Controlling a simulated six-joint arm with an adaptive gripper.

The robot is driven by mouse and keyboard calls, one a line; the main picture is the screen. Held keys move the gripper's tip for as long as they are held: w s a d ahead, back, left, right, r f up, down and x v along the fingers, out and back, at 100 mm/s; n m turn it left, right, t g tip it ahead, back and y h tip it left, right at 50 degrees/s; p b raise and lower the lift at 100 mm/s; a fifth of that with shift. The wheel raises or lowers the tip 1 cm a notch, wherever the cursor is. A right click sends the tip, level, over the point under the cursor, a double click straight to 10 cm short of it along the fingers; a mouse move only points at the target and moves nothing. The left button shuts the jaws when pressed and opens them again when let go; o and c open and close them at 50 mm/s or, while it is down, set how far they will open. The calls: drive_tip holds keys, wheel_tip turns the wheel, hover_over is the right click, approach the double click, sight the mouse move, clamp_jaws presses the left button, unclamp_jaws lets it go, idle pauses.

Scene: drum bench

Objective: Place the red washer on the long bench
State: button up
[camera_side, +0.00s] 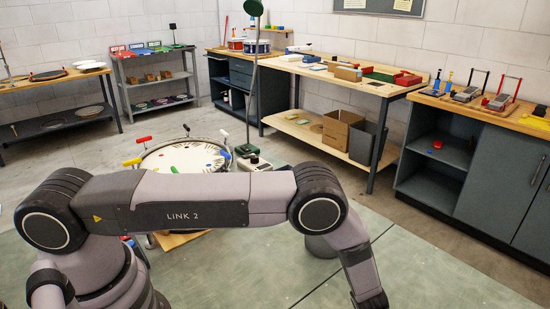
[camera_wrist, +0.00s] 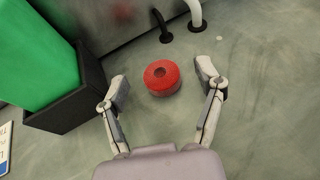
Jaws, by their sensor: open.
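In the wrist view the red washer (camera_wrist: 162,78), a thick round ring with a dark centre hole, lies on a grey-green surface. My gripper (camera_wrist: 163,90) is open, with one finger to the left of the washer and one to the right. Gaps show between the fingers and the washer. In the side view my gripper and this washer are not seen. A long wooden-topped bench (camera_side: 305,68) stands along the back wall with several items on its top; I cannot tell for certain that it is the long bench of the task.
In the wrist view a black bin (camera_wrist: 62,120) holding a green block (camera_wrist: 40,50) stands close to the left finger. A black hook (camera_wrist: 160,25) and a white hook (camera_wrist: 194,14) lie beyond the washer. In the side view a round drum (camera_side: 185,157) stands behind my arm.

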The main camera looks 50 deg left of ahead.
drive_tip(key=shift+s+d+f, duration=0.15)
drive_tip(key=shift+d+f, duration=0.05)
drive_tip(key=shift+d, duration=0.15)
drive_tip(key=shift+c, duration=0.3)
drive_tip(key=c, duration=0.8)
drive_tip(key=shift+o, duration=0.2)
drive_tip(key=shift+r, duration=0.1)
